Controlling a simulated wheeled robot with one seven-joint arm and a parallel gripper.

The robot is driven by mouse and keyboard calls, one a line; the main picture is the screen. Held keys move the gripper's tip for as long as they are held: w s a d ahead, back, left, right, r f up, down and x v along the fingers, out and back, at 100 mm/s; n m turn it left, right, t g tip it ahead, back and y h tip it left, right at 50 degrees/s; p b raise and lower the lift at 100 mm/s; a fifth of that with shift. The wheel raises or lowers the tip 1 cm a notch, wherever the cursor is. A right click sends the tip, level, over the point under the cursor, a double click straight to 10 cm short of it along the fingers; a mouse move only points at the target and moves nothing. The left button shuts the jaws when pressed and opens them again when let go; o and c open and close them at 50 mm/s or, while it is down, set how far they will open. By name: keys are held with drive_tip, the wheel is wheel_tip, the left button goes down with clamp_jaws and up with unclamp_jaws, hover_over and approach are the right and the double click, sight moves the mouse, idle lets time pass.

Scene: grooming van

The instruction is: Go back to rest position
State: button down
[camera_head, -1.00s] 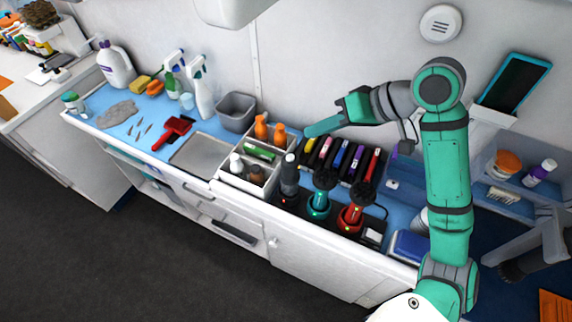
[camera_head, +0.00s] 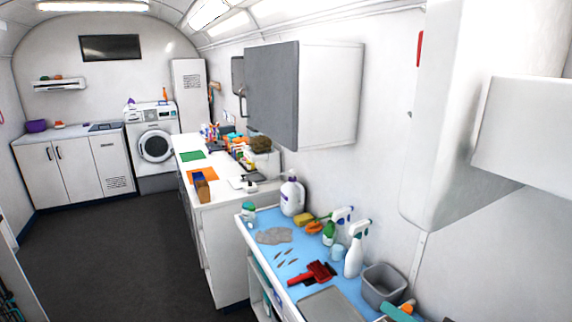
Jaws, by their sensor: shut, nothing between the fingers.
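My gripper is shut and holds nothing.
The blue-topped counter (camera_head: 262,262) holds a red brush (camera_head: 312,273), a grey cloth (camera_head: 274,236), spray bottles (camera_head: 355,250) and a large white jug (camera_head: 292,196). A wall cabinet (camera_head: 320,95) juts out above. The dark floor (camera_head: 110,250) to the left is clear.

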drive_tip(key=w+a+f+m+t+h, duration=0.1)
drive_tip(key=a+f+m+t+h, duration=0.15)
drive_tip(key=a+f, duration=0.5)
drive_tip(key=w+a+f+m+t+h, duration=0.2)
drive_tip(key=a+f+m, duration=0.1)
drive_tip(key=a+f, duration=0.45)
drive_tip(key=s+a+f+g+h, duration=0.25)
drive_tip(key=s+a+f, duration=0.45)
drive_tip(key=s+f, duration=0.45)
drive_tip(key=s+a+r+n, duration=0.1)
drive_tip(key=s+n, duration=0.3)
drive_tip(key=s, duration=0.8)
drive_tip(key=s+a+r+n, duration=0.2)
drive_tip(key=s+n, duration=0.3)
drive_tip(key=s, duration=0.8)
drive_tip(key=shift+a+r+y, duration=0.2)
drive_tip(key=shift+a+y, duration=0.05)
drive_tip(key=shift+y, duration=0.15)
drive_tip(key=shift+n, duration=0.25)
